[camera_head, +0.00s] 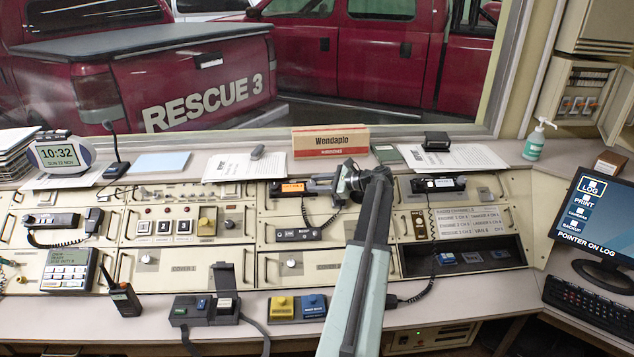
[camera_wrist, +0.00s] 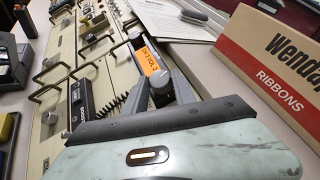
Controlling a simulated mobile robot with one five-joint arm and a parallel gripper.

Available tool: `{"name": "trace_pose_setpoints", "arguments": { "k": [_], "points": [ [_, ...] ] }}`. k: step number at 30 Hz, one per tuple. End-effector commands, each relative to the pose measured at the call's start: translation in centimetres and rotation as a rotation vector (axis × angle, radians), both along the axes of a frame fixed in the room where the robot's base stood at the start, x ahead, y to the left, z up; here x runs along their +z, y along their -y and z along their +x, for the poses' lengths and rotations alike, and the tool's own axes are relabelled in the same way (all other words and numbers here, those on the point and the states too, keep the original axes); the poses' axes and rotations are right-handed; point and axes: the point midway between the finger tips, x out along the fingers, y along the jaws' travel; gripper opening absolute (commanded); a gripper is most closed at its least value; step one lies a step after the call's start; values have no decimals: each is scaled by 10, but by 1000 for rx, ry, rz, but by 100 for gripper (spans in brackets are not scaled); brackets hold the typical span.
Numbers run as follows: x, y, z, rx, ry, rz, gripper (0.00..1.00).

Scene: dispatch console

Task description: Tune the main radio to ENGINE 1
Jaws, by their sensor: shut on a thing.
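The main radio (camera_head: 293,187) sits in the middle console panel, with a lit orange display. In the wrist view the display (camera_wrist: 151,63) stands beside a grey round knob (camera_wrist: 161,90); it seems to read a CH number and VOL, but the digits are too small to be sure. A second knob (camera_wrist: 135,33) shows beyond the display. A channel list (camera_head: 470,222) on the right panel names ENGINE 1 among others; its numbers are hard to read.
A Wendaplo ribbons box (camera_head: 330,141) stands on the ledge behind; it also shows close to my gripper in the wrist view (camera_wrist: 270,65). A black handset with a coiled cord (camera_head: 298,234) lies below the radio. Metal pull handles (camera_wrist: 52,82) stick out from the panels.

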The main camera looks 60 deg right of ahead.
Motion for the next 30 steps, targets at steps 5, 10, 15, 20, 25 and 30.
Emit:
{"name": "trace_pose_setpoints", "arguments": {
  "k": [5, 10, 15, 20, 25, 30],
  "points": [
    [2, 2, 1, 22, -8, -9, 0],
    [1, 1, 1, 29, -12, -11, 0],
    [1, 1, 1, 28, -12, -11, 0],
    [1, 1, 1, 28, -13, -10, 51],
    [0, 1, 0, 28, -13, -10, 53],
    [1, 1, -1, 27, -14, -11, 53]
  ]
}}
